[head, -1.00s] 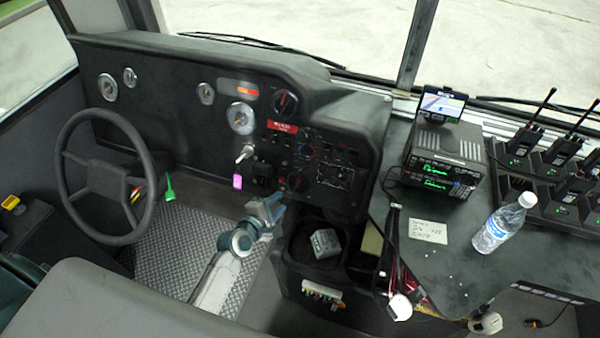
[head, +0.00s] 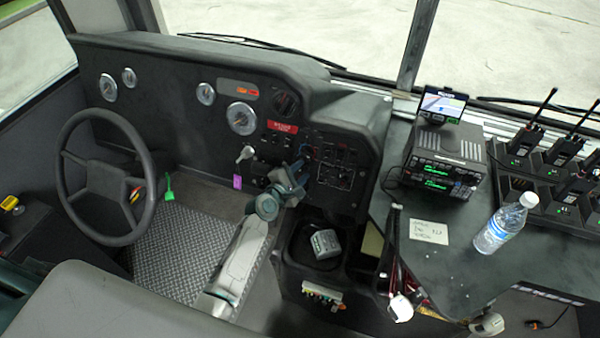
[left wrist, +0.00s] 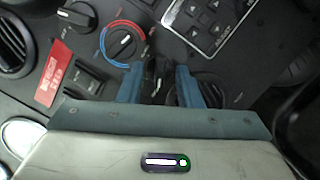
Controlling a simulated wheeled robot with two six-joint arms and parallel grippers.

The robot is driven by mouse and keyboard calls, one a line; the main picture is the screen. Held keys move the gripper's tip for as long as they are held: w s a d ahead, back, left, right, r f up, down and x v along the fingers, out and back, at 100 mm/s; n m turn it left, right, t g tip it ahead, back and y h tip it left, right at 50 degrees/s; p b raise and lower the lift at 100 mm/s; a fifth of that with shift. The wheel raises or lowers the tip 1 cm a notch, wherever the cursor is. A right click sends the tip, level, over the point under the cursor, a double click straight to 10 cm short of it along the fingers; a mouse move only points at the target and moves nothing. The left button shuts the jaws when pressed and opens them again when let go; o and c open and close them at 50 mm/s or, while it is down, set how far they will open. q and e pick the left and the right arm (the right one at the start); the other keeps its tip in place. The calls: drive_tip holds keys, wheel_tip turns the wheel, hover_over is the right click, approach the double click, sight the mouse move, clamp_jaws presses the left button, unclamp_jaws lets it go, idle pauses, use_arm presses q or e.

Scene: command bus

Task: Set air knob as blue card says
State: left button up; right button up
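My left gripper (head: 290,178) is at the lower part of the dashboard's control panel. In the left wrist view its two blue fingers (left wrist: 160,78) are spread apart. A dark knob shows partly between and behind them; I cannot tell whether they touch it. Just beyond the fingertips is a knob with a blue and red ring (left wrist: 123,42), its white pointer aimed to the upper right. Another black knob (left wrist: 77,15) is at the upper left. A pale card with handwriting (head: 428,231) lies on the right console; its words are too small to read. No blue card can be made out.
The steering wheel (head: 105,178) is at the left. A key with a purple tag (head: 237,181) hangs beside my arm. A bin with a grey object (head: 325,243) is below the panel. A water bottle (head: 505,223) and a radio stack (head: 437,165) stand on the right console.

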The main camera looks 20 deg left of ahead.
use_arm(q)
drive_tip(key=shift+c, duration=0.2)
clamp_jaws()
